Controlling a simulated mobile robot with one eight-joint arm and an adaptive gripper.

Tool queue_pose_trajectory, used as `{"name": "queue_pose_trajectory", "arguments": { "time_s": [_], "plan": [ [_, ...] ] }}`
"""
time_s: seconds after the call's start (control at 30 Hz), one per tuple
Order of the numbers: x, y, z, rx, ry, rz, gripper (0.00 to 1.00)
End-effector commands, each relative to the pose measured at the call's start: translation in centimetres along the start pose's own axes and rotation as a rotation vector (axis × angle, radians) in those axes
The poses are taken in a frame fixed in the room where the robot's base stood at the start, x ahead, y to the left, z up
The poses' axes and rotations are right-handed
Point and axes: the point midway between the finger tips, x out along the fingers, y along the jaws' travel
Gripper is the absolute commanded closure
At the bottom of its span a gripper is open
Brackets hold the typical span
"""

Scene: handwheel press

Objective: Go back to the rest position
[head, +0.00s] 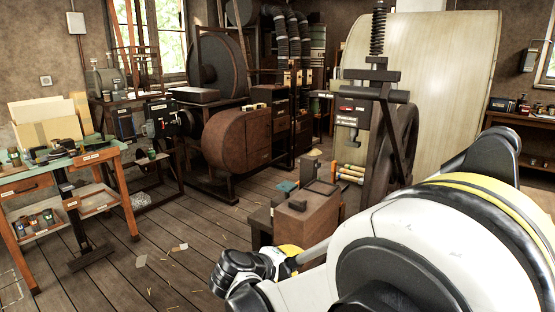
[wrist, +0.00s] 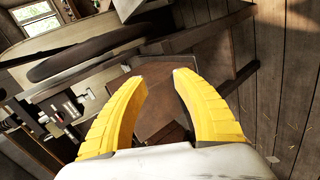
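My gripper (wrist: 159,78) shows in the wrist view with its two yellow fingers apart. Nothing is between the fingertips. A brown surface of a wooden or metal block lies behind the gap. In the head view my white and yellow arm fills the lower right and hides much of that area. The handwheel press (head: 375,110) stands beyond the arm, with a dark screw on top. Its dark handwheel (head: 405,145) is at its right side, partly hidden by the press frame. My gripper's fingers are not clearly visible in the head view.
A brown block (head: 305,219) stands on the floor just beyond my arm. A workbench (head: 70,170) with cans is at the left. Machines and a brown cabinet (head: 240,140) line the back. A large pale curved panel (head: 440,85) stands behind the press. Plank floor is open at centre left.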

Motion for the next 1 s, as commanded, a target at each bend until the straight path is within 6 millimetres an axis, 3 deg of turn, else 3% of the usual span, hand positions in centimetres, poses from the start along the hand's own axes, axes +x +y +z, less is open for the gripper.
{"name": "queue_pose_trajectory", "arguments": {
  "time_s": [0.1,0.3,0.47,0.6,0.8,1.0],
  "plan": [
    [-0.5,3.2,5.0,0.099,-0.021,-0.125,0.66],
    [-2.9,5.8,13.2,0.303,-0.03,-0.321,0.66],
    [-5.9,5.9,19.2,0.497,-0.023,-0.453,0.66],
    [-8.6,4.8,23.2,0.675,-0.007,-0.546,0.66],
    [-11.1,3.3,26.2,0.864,0.02,-0.621,0.66],
    [-11.8,2.7,26.9,0.926,0.031,-0.643,0.66]
  ]
}}
